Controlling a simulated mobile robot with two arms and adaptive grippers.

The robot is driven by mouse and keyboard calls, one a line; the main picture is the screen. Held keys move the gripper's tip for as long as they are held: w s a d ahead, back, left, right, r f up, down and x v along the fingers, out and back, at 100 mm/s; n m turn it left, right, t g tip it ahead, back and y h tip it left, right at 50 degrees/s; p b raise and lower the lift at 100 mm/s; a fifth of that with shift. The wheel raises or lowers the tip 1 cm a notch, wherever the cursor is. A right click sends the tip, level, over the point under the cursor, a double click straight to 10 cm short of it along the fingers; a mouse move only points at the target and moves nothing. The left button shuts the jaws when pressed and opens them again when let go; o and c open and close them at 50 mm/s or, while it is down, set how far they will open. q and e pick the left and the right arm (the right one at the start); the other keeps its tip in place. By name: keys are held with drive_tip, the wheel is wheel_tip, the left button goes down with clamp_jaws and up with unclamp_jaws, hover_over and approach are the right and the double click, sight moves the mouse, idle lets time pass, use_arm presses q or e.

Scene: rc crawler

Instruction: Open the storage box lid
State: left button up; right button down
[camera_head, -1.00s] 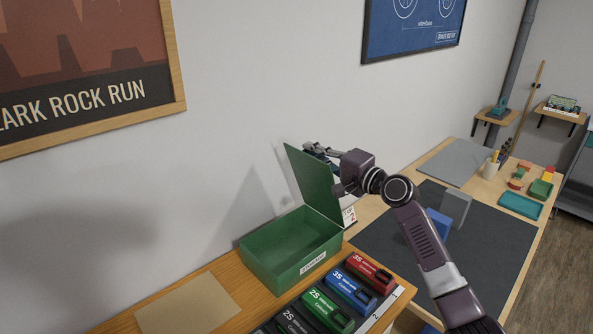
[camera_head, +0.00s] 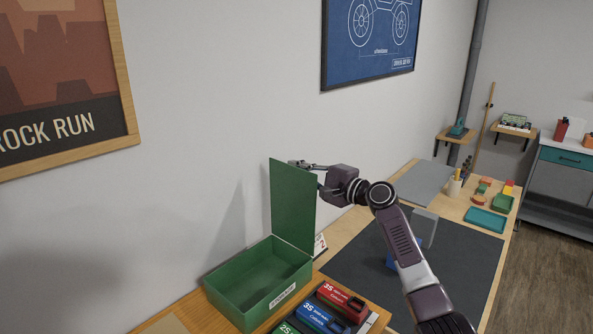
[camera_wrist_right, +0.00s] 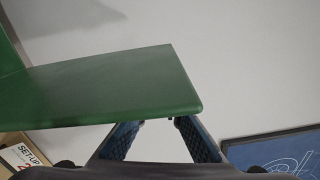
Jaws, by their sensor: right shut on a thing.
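The green storage box (camera_head: 226,303) stands on a wooden surface, its hollow inside visible and empty. Its green lid (camera_head: 292,207) stands up, roughly upright, along the right side of the box. My right gripper (camera_head: 303,164) is at the lid's top edge, shut on it. In the right wrist view the lid (camera_wrist_right: 100,88) reaches across the left, with its corner just in front of the blue-padded fingers (camera_wrist_right: 160,138). The finger contact is partly hidden. My left gripper is not in view.
Red and blue battery packs (camera_head: 340,300) lie in front of the box. A table with a dark mat (camera_head: 455,255), a grey block (camera_head: 424,228) and a teal tray (camera_head: 484,219) stands to the right. The wall is close behind the box.

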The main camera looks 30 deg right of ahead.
drive_tip(key=shift+r, duration=0.2)
drive_tip(key=c, duration=2.1)
unclamp_jaws()
drive_tip(key=shift+a, duration=0.1)
drive_tip(key=shift+f, duration=0.1)
drive_tip(key=v, duration=1.2)
drive_tip(key=shift+s+f, duration=0.1)
